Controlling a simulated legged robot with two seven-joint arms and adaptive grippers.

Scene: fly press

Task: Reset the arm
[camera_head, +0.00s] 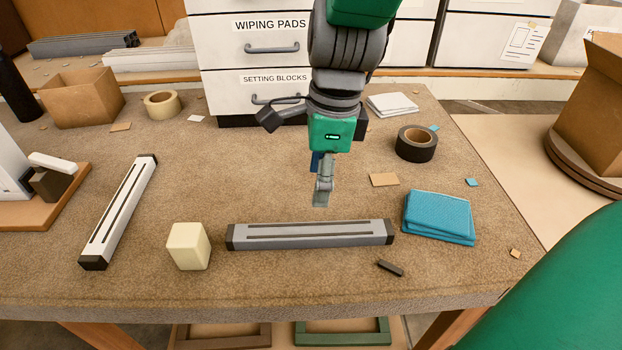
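One gripper (321,197) of mine hangs above the middle of the table, its arm coming down from the top and leaning slightly right. It appears to be my right one. Its fingertips point down, just behind the grey slotted bar (310,235). They overlap in this view, so the gap between them does not show, and no held object is visible. A small blue patch (315,161) shows beside the fingers. A large green part of my arm fills the lower right corner. My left gripper is not in view.
A cream block (188,247), a second slotted bar (120,212), folded blue cloths (438,216) and a small dark strip (390,268) lie on the table. Black tape (416,144) and an open carton (82,98) stand farther back. Drawers (251,60) stand behind.

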